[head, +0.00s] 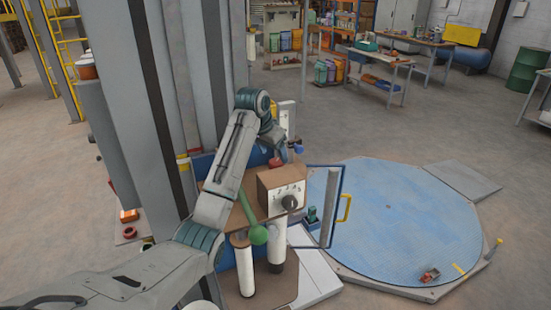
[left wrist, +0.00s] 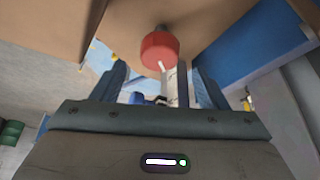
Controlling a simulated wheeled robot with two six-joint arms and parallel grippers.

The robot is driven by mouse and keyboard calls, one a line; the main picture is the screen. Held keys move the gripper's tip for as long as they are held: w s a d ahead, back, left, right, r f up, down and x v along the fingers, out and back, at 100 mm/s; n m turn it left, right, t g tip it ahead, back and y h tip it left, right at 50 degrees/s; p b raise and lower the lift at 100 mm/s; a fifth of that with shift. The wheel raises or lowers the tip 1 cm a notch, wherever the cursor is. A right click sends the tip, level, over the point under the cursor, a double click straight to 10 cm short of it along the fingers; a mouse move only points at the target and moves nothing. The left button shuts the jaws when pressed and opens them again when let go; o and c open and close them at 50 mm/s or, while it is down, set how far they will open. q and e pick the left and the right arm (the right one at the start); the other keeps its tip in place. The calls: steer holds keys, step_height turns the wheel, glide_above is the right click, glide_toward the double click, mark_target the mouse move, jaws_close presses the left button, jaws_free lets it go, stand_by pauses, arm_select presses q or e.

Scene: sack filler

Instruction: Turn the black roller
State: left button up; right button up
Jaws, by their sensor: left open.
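I cannot make out a part that is plainly a black roller. A black round knob (head: 289,202) sits on the front of a beige box with marks around it. A red knob (head: 275,162) stands behind the box, and in the left wrist view a red round knob (left wrist: 160,50) shows in front of the brown panel. My left gripper (head: 280,147) is above and behind the box, close to the red knob. In the left wrist view its fingers are apart, with the red knob showing in line with the gap; I cannot tell whether they touch it. My right gripper is not in view.
A green ball-ended lever (head: 258,235) and two white cylinders (head: 277,248) stand in front of the box. A blue-framed gate with a yellow handle (head: 345,207) is to the right. A blue round floor plate (head: 400,220) lies beyond it. Grey columns (head: 140,100) rise at the left.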

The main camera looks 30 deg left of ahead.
mark_target(276, 161)
arm_select(q)
steer(key=p+x, duration=0.1)
steer(key=x, duration=0.2)
steer(key=shift+f, duration=0.1)
steer(key=shift+w+f, duration=0.15)
steer(key=shift+f, duration=0.2)
steer(key=c, duration=1)
